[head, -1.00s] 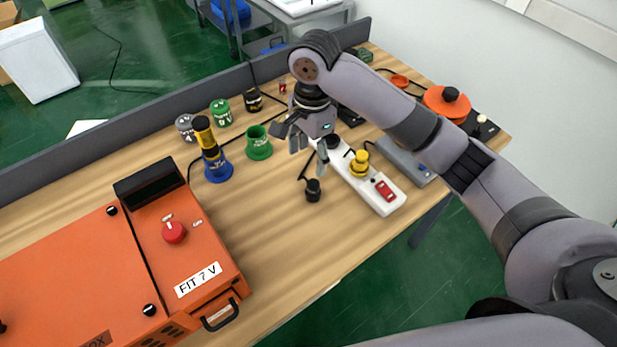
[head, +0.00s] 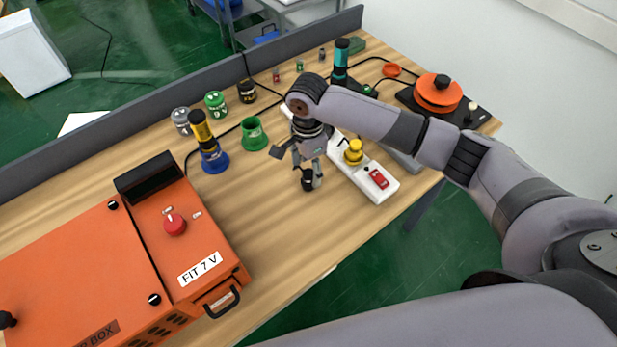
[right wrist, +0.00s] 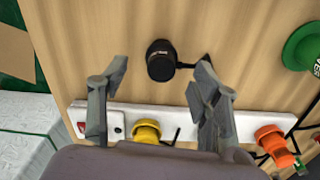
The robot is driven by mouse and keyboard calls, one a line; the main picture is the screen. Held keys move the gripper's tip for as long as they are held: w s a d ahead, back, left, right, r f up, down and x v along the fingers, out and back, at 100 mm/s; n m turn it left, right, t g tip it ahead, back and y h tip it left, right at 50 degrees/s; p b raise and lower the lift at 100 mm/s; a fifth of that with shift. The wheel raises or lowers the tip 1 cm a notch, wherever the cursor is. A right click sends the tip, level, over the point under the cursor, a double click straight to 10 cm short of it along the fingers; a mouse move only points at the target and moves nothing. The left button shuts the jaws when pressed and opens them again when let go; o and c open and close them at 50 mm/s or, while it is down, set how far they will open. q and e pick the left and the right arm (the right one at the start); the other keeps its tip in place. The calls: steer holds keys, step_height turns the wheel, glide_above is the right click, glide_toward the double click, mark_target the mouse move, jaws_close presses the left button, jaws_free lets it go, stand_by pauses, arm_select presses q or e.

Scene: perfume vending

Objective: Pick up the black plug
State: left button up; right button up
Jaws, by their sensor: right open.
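The black plug (head: 309,183) stands on the wooden table in front of the white power strip (head: 358,181), partly hidden by my right gripper (head: 308,176) in the head view. In the right wrist view the black plug (right wrist: 161,61) lies between and just beyond the fingertips of my open right gripper (right wrist: 163,72), with a short black cord running from its side. The gripper is over the plug with a finger on either side. I cannot tell whether they touch. My left gripper is not in view.
The strip carries a yellow plug (head: 354,151) and a red switch (head: 378,179). A green funnel-like holder (head: 254,134) and a blue one (head: 215,160) stand to the left. An orange box (head: 194,245) fills the left front. Table in front of the plug is clear.

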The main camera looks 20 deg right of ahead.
mark_target(309, 172)
step_height(309, 172, down, 5)
steer(key=shift+p, duration=0.65)
steer(key=shift+c, duration=0.4)
steer(key=shift+w, duration=0.1)
steer(key=c, duration=1.2)
